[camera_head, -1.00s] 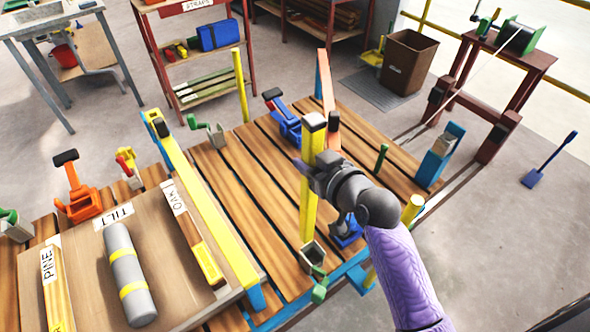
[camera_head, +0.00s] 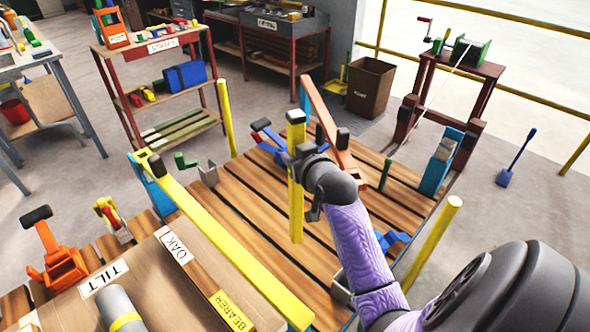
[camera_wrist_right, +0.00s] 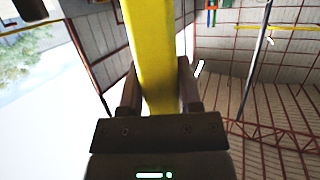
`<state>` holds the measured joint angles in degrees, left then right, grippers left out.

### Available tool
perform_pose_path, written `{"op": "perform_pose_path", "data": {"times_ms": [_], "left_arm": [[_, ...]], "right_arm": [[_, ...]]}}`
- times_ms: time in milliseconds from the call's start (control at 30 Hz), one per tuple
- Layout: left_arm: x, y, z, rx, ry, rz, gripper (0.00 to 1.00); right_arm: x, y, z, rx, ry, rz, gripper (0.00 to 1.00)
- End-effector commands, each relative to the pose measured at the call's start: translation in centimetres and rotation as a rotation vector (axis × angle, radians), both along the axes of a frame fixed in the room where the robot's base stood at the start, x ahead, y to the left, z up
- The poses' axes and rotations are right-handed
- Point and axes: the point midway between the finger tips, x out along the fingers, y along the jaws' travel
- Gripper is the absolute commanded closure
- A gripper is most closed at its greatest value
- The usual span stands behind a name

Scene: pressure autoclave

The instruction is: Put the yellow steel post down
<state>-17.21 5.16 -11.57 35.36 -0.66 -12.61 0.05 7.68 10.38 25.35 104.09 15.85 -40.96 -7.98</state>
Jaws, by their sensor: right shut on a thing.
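The right wrist view shows the post (camera_wrist_right: 158,60) between the two fingers (camera_wrist_right: 160,95). The post's lower end shows against the slats, and I cannot tell its exact height above them. A grey socket (camera_head: 341,287) at the deck's front edge is partly hidden by my right arm. My left gripper is not in view.
A long yellow beam (camera_head: 225,235) runs along the deck beside the board marked TILT (camera_head: 105,277). An orange-red bar (camera_head: 333,130) and blue clamp (camera_head: 270,138) lie behind the post. Yellow corner posts (camera_head: 434,243) rise at the deck's edges. A brown bin (camera_head: 370,87) stands at the back.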

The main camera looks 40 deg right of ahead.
Motion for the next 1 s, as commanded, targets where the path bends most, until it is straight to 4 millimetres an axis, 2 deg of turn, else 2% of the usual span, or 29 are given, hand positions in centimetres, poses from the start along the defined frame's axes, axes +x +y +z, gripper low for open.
{"op": "perform_pose_path", "data": {"times_ms": [33, 167, 333, 667, 700, 833, 867, 1000], "left_arm": [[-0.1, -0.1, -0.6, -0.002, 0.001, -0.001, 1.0], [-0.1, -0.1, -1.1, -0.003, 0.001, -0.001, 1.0], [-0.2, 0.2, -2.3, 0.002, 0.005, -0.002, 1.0], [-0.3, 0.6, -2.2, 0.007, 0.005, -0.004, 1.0], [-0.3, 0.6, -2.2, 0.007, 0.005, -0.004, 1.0], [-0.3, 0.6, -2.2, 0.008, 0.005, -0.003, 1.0], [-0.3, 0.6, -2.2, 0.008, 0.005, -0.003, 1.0], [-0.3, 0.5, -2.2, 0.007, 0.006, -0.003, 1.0]], "right_arm": [[0.0, 0.0, -1.0, 0.001, -0.001, 0.0, 1.0], [0.0, 0.0, -2.5, 0.001, -0.001, 0.001, 1.0], [0.0, 0.0, -5.3, 0.0, 0.0, 0.001, 1.0], [0.0, 0.0, -5.4, -0.002, -0.004, 0.001, 1.0], [0.0, 0.1, -5.5, 0.0, -0.001, 0.002, 0.52], [0.0, 0.1, -5.5, 0.0, -0.001, 0.002, 0.24], [0.0, 0.1, -5.5, 0.0, -0.001, 0.002, 0.21], [0.0, 0.1, -5.5, 0.0, -0.001, 0.002, 0.21]]}}
